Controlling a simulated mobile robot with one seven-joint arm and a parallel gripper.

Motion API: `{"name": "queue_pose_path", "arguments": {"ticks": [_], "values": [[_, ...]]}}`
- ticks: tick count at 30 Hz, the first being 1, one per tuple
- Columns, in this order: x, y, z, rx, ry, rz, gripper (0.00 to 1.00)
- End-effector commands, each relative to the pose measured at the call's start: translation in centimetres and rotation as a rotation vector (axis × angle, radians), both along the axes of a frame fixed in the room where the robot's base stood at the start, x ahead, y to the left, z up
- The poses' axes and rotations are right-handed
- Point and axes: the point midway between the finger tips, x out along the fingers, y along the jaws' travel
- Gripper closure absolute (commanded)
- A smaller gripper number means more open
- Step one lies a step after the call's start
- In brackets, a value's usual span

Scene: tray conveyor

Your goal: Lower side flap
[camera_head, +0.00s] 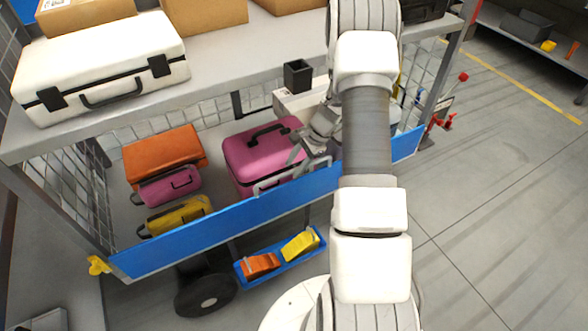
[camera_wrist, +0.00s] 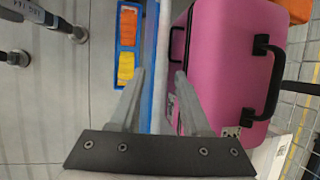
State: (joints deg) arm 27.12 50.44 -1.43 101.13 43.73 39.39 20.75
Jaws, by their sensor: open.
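The side flap is a long blue panel (camera_head: 235,222) along the near edge of the cart's lower shelf. It stands upright, and a pale grey handle-like bar (camera_head: 290,181) shows along its upper edge. My gripper (camera_head: 300,155) is by that upper edge, right of the middle, partly hidden by my arm. In the wrist view my gripper (camera_wrist: 160,74) is open, with one finger on each side of the flap's edge (camera_wrist: 148,60), seen nearly edge-on. Nothing is clamped; whether a finger touches the flap I cannot tell.
A pink case (camera_head: 262,155) stands just behind the flap, close to one finger. Orange, small pink and yellow cases (camera_head: 180,215) lie further left. A white case (camera_head: 100,68) and boxes sit on the upper shelf. A blue tray (camera_head: 243,276) is below.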

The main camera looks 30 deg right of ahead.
Motion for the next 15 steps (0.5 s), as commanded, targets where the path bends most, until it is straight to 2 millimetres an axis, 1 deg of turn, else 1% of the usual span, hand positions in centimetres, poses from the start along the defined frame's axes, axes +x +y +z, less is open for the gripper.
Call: {"name": "queue_pose_path", "arguments": {"ticks": [1,3,11,12,14,15], "values": [[0.08,0.17,-0.42,0.000,0.000,0.000,0.53],[0.14,0.29,-0.63,0.000,0.000,0.000,0.53],[0.17,0.36,-0.70,0.000,0.000,0.001,0.53],[0.17,0.36,-0.70,0.000,0.000,0.001,0.55],[0.16,0.36,-0.70,0.000,0.000,0.001,0.66],[0.16,0.35,-0.69,0.000,0.000,0.001,0.73]]}}
